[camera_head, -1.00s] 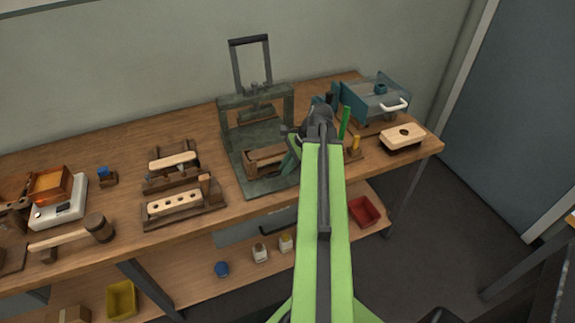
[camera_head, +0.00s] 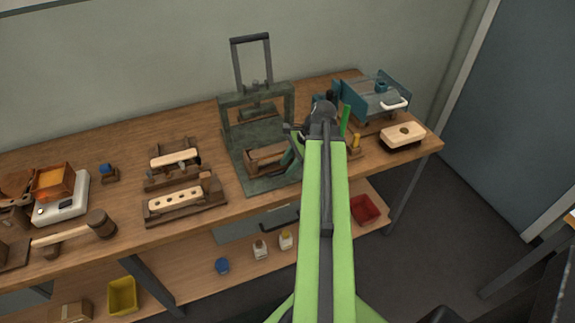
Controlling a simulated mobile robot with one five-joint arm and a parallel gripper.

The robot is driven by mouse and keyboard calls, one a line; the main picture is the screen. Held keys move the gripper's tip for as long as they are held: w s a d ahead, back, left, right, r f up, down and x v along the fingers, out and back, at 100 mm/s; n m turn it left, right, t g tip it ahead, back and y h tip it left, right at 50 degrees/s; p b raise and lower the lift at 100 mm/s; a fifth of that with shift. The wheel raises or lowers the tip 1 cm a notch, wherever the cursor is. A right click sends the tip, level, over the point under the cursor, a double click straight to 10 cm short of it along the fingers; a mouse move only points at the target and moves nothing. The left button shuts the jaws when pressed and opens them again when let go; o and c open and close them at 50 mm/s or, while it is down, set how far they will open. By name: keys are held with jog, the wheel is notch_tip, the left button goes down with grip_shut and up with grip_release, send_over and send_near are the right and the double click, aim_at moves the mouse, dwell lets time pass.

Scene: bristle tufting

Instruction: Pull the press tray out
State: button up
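The dark green press (camera_head: 229,104) stands at the back middle of the bench with its handle frame raised. Its base plate (camera_head: 247,181) reaches toward the front edge of the bench. A brown wooden tray-like block (camera_head: 266,155) sits on the base, partly hidden on its right. My green arm rises from the bottom of the view and covers the area right of the press. My gripper (camera_head: 293,143) is at the arm's far end, beside the right side of the wooden block. Whether it touches the block, and its fingers' opening, cannot be made out.
A blue device with a white handle (camera_head: 394,104) and a wooden brush block (camera_head: 403,134) stand at the right. Wooden jigs (camera_head: 183,202), a mallet (camera_head: 99,224) and a white scale (camera_head: 64,209) lie to the left. A lower shelf holds a yellow bin (camera_head: 122,296) and a red bin (camera_head: 364,209).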

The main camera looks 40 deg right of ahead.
jog(key=p+v, duration=1.4)
jog(key=v, duration=0.2)
jog(key=shift+r, duration=0.3)
jog(key=w+a+n+g, duration=0.1)
jog(key=w+a+n, duration=0.2)
jog(key=w+a, duration=0.6)
jog(key=w+a+n+g, duration=0.1)
jog(key=w+a+n, duration=0.25)
jog(key=a, duration=0.95)
jog(key=w+a+f+n+h, duration=0.1)
jog(key=a+n, duration=0.7)
jog(key=a, duration=0.1)
jog(key=w+a+f+n+g+h, duration=0.1)
jog(key=a+n+h, duration=0.1)
jog(key=a+n, duration=0.5)
jog(key=a, duration=0.2)
jog(key=shift+a+f+n+g, duration=0.25)
jog(key=shift+f+n+g, duration=0.05)
jog(key=shift+f+n, duration=0.05)
